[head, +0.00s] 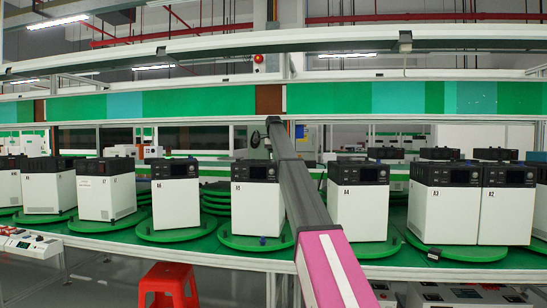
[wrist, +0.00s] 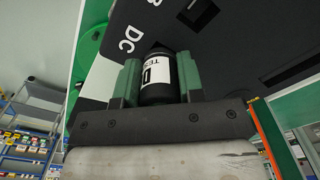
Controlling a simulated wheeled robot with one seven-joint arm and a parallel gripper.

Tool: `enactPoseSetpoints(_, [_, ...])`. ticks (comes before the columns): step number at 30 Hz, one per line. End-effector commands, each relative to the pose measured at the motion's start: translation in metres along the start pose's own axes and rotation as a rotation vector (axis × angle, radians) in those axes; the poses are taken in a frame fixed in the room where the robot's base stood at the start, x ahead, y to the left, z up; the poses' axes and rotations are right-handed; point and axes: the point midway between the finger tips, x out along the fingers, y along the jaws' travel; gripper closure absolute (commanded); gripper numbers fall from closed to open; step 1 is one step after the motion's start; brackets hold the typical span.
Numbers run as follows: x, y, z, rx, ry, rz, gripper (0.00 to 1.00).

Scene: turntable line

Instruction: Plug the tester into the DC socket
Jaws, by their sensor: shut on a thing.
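In the wrist view my gripper (wrist: 159,74) has its two green fingers shut on the tester (wrist: 156,92), a black cylinder with a white label reading "TES". The tester points away from the camera toward a dark panel (wrist: 225,50) printed "DC" (wrist: 126,40). The label sits just left of the tester's far end. The tester hides any socket behind it, so I cannot tell whether it touches the panel or is plugged in. In the head view my arm reaches up and away between the units A5 (head: 257,205) and A4 (head: 358,205); the tester cannot be made out there.
White units with black tops stand on green turntables (head: 238,243) along the bench, including A6 (head: 176,195), A3 (head: 442,205) and A2 (head: 505,210). A red stool (head: 168,285) stands in front. A shelf rail (head: 250,43) runs overhead. Other openings (wrist: 197,12) show in the panel.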

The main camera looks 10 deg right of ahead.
Motion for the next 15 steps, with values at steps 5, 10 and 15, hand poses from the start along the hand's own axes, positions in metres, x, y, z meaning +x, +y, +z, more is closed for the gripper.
enactPoseSetpoints(5, [0.0032,0.0001,0.0000,0.000,0.000,0.000,0.91])
enactPoseSetpoints(10, [0.0062,0.0000,0.0000,0.000,0.000,0.000,0.91])
enactPoseSetpoints(15, [0.0057,-0.0001,0.0000,0.000,0.000,0.000,0.35])
